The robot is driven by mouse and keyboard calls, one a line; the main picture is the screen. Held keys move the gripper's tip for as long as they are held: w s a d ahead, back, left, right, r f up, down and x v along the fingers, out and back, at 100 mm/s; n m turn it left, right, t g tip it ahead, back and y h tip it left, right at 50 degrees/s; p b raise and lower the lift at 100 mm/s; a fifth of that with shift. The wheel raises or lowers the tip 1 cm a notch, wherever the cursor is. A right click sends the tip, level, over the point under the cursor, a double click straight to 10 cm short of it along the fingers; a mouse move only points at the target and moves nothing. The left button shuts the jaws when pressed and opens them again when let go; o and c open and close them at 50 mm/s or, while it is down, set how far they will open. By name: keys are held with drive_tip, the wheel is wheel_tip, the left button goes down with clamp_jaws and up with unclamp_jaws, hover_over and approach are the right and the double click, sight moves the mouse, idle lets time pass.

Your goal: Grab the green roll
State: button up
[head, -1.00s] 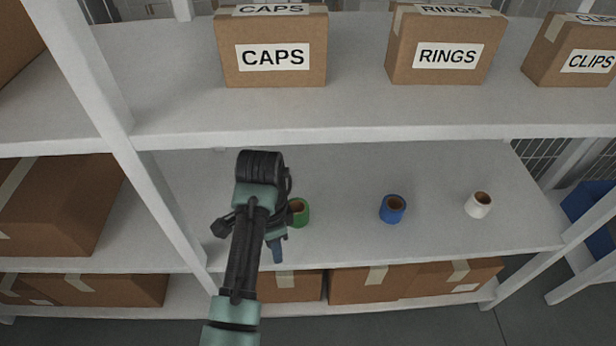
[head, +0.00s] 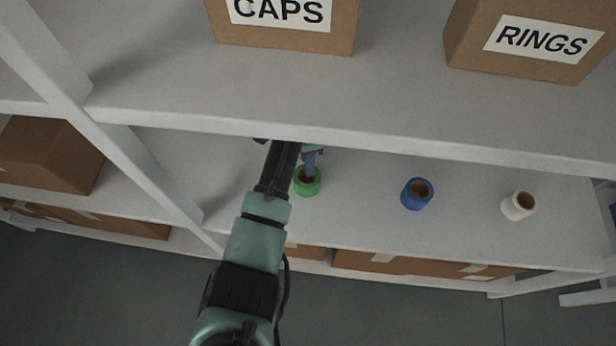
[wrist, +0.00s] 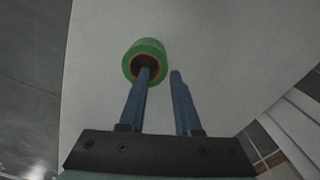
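The green roll (head: 308,188) stands upright on the lower shelf, its brown core hole facing up. In the wrist view the green roll (wrist: 158,48) is just beyond the fingertips, left of centre. My gripper (head: 311,165) reaches under the upper shelf and appears at the roll's upper side. The right finger is beside the roll.
A blue roll (head: 416,194) and a white roll (head: 518,205) stand to the right on the lower shelf (head: 360,225). The upper shelf (head: 330,105) overhangs my arm and bears boxes marked CAPS (head: 280,30) and RINGS (head: 530,40). A shelf post (head: 150,170) stands left.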

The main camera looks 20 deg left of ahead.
wheel_tip(320, 180, down, 5)
drive_tip(key=shift+r+b, duration=0.15)
drive_tip(key=shift+b, duration=0.75)
clamp_jaws()
